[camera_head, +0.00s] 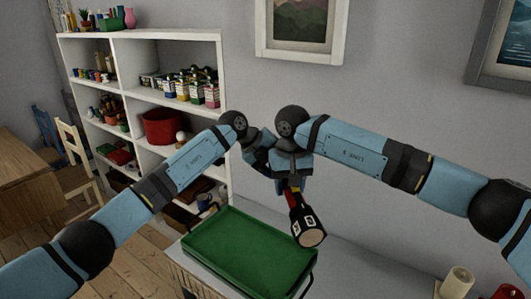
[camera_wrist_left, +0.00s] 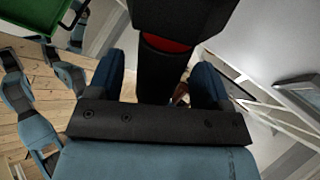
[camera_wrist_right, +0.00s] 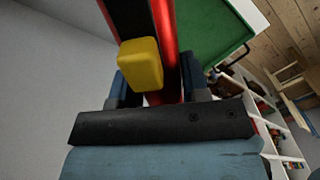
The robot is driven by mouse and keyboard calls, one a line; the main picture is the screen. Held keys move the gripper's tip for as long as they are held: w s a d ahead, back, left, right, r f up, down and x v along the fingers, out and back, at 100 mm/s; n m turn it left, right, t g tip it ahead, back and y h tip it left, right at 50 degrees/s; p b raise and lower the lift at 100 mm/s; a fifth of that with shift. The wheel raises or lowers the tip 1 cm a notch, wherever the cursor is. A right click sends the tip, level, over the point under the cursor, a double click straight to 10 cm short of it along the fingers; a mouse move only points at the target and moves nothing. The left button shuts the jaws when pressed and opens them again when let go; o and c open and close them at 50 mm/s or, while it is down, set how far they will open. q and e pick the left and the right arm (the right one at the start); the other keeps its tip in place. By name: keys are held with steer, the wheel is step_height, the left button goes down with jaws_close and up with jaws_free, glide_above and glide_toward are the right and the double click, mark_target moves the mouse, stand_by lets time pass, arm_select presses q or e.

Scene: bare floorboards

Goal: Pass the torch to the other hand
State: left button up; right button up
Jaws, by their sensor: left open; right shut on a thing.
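The torch (camera_head: 306,226) has a black head, which points down toward me in the head view, and a red body. In the right wrist view the red body with a yellow switch (camera_wrist_right: 140,64) lies between the fingers of my right gripper (camera_head: 291,181), which is shut on it. My left gripper (camera_head: 265,160) is close beside the right one, partly hidden behind it in the head view. In the left wrist view the left fingers (camera_wrist_left: 158,78) are open, one on each side of a black part of the torch (camera_wrist_left: 160,70), with a gap visible on either side.
A green tray (camera_head: 225,262) lies on a white-topped surface below the grippers. A white shelf (camera_head: 172,45) with pots, boxes and a red bin (camera_head: 162,128) stands behind at the left. A candle (camera_head: 457,280) is at the lower right. Pictures hang on the wall.

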arm_select(q)
steer(key=shift+x, duration=0.8)
steer(key=shift+c, duration=0.4)
steer(key=c, duration=1.1)
arm_select(e)
steer(key=o, duration=1.2)
steer(key=shift+c, duration=0.2)
